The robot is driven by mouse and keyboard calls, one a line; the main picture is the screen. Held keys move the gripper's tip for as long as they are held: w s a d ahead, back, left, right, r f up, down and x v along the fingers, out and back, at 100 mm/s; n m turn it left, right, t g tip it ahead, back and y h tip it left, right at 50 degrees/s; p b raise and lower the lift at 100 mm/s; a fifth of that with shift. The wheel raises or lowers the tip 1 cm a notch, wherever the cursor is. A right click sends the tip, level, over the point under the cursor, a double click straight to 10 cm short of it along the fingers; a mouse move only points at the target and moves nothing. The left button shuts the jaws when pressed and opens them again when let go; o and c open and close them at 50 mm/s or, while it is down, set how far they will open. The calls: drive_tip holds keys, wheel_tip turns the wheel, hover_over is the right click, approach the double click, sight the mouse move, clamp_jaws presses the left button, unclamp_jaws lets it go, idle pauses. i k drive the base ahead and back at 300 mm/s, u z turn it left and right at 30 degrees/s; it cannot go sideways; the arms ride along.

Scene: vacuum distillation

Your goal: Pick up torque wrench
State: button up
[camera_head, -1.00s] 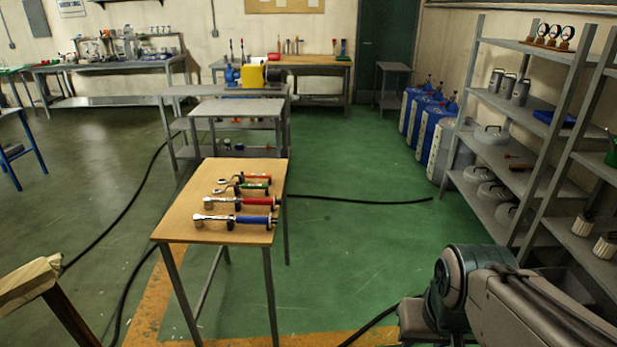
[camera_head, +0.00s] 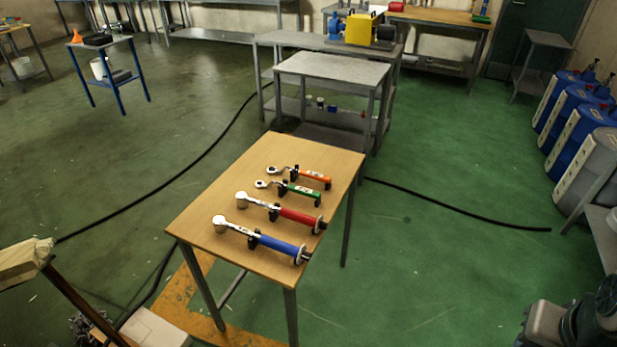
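Several wrench-like tools lie side by side on small black holders on a wooden-topped table (camera_head: 200,222), below the picture's middle. The nearest has a blue handle (camera_head: 280,246), then come a red-handled one (camera_head: 298,217), a green-handled one (camera_head: 304,193) and an orange-handled one (camera_head: 314,176). Their metal heads point left. The blue and red ones are larger, with round heads. I cannot tell from any label which one is the torque wrench. My gripper is not in view; only part of my arm shows at the bottom right corner.
A grey metal table (camera_head: 330,68) stands behind the tool table, with a yellow machine (camera_head: 357,28) beyond it. Blue drums (camera_head: 573,135) stand at the right. A black cable (camera_head: 455,207) crosses the green floor. The floor right of the tool table is open.

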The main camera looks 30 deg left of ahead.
sight(242, 202)
drive_tip(key=u, duration=0.7)
drive_tip(key=i, duration=0.85)
drive_tip(key=u, duration=1.25)
drive_tip(key=i, duration=0.25)
drive_tip(key=u, duration=0.15)
